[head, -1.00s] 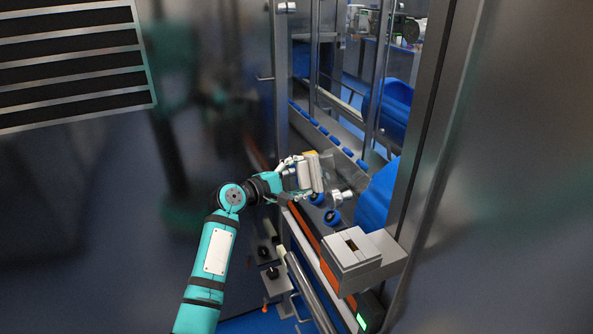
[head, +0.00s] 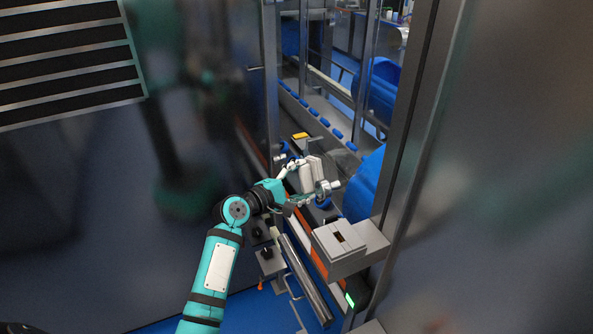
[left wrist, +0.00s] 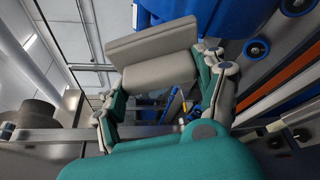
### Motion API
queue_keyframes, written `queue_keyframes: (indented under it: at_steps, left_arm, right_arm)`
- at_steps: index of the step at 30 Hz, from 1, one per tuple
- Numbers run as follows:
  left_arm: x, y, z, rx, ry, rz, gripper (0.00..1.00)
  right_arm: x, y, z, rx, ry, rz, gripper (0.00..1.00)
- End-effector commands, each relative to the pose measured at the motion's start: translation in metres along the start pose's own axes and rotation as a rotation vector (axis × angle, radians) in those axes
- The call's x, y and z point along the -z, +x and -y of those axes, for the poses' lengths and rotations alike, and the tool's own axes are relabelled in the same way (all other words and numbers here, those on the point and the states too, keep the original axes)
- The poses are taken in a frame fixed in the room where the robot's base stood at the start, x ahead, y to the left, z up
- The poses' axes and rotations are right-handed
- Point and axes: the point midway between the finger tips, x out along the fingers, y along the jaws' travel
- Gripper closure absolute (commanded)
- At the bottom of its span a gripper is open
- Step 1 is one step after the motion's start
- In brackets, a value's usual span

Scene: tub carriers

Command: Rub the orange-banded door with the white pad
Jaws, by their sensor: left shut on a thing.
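My left gripper (head: 307,180) is shut on the white pad (head: 313,171), a pale block held up above the machine's rail. In the left wrist view the pad (left wrist: 155,62) spans between the two fingers of the gripper (left wrist: 160,85). An orange band (head: 318,262) runs along the machine's lower edge below and right of the gripper; it also shows in the left wrist view (left wrist: 282,82). I cannot tell clearly which panel is the orange-banded door. No contact between the pad and a door surface can be made out. My right gripper is not in view.
A grey box (head: 340,241) juts out on the near right, beside a metal post (head: 408,130). Blue tubs (head: 364,185) and a row of blue carriers (head: 325,121) stand inside. A yellow-topped block (head: 300,136) lies behind the gripper. Dark panels (head: 80,200) fill the left.

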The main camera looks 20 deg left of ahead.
Motion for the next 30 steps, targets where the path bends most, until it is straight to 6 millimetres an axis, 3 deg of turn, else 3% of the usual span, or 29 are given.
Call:
queue_keyframes:
  at_steps: [11,30]
  left_arm:
    - [0.000,-0.001,0.001,0.001,0.000,0.003,0.62]
    - [0.038,0.014,-0.018,-0.001,0.001,0.000,0.62]
  right_arm:
    - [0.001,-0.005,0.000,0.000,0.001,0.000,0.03]
    - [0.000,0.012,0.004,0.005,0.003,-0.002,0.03]
